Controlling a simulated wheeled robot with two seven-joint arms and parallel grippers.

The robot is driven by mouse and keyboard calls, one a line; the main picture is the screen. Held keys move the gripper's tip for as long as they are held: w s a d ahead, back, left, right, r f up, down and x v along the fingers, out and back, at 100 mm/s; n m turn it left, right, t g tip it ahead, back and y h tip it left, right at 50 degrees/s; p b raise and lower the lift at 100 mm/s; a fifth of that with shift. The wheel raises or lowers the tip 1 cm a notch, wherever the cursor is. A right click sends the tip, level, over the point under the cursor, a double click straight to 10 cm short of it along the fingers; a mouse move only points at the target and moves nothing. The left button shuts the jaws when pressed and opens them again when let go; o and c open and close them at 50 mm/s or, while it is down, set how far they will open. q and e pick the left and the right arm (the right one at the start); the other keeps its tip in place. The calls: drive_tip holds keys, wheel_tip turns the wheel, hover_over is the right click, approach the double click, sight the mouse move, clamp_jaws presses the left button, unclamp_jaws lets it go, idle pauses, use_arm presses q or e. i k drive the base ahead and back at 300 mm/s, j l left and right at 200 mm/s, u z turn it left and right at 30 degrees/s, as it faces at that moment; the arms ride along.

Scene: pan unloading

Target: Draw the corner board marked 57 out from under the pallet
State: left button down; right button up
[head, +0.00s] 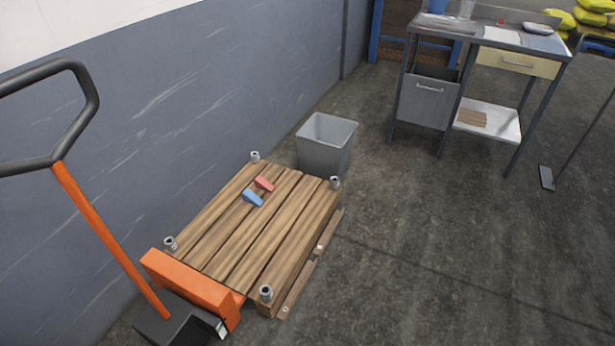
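A wooden pallet (262,228) of brown planks lies on the floor beside the wall, with a short grey metal post at each corner. A narrow brown board (308,270) shows low along the pallet's right side, partly hidden under its edge. It bears small pale spots, too small to read, so I cannot tell whether it is the one marked 57. A red block (264,184) and a blue block (253,198) lie on top of the pallet. Neither of my grippers is in view.
An orange pallet jack (190,283) with a black loop handle stands against the pallet's near end. A grey bin (326,145) stands just beyond the far end. A metal workbench (480,38) is at the back right. The floor right of the pallet is clear.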

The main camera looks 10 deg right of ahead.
sight(325, 238)
drive_tip(key=z, duration=1.35)
drive_tip(key=i, duration=4.8)
drive_tip(key=j+u, duration=0.1)
drive_tip(key=u, duration=3.95)
